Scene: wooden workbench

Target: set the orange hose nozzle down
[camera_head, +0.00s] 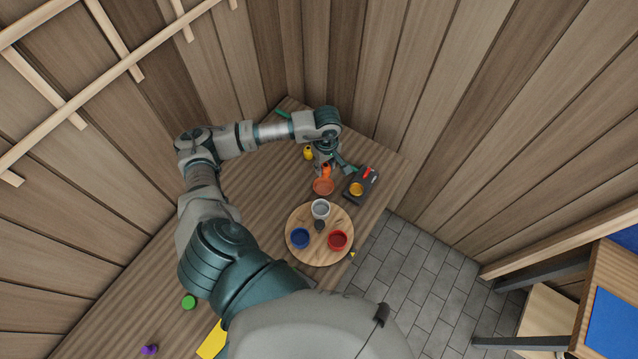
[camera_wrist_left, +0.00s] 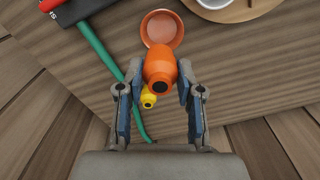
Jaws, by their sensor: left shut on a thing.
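The orange hose nozzle (camera_head: 326,171) is held in my left gripper (camera_head: 325,164), at the far part of the wooden workbench. In the left wrist view the nozzle (camera_wrist_left: 160,68) sits between the two fingers of the left gripper (camera_wrist_left: 160,82), which is shut on it. Its round end with a dark hole faces the camera. The nozzle is beside a terracotta dish (camera_head: 323,187), and its far end overlaps the dish (camera_wrist_left: 162,28) in the wrist view. I cannot tell whether the nozzle touches the bench. My right gripper is not in view.
A yellow object (camera_head: 308,154) and a long green tool (camera_wrist_left: 100,50) lie close to the gripper. A dark box (camera_head: 351,184) with red and yellow parts stands to the right. A round wooden board (camera_head: 320,254) carries white, blue and red cups. Bare bench (camera_head: 255,185) lies left of the dish.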

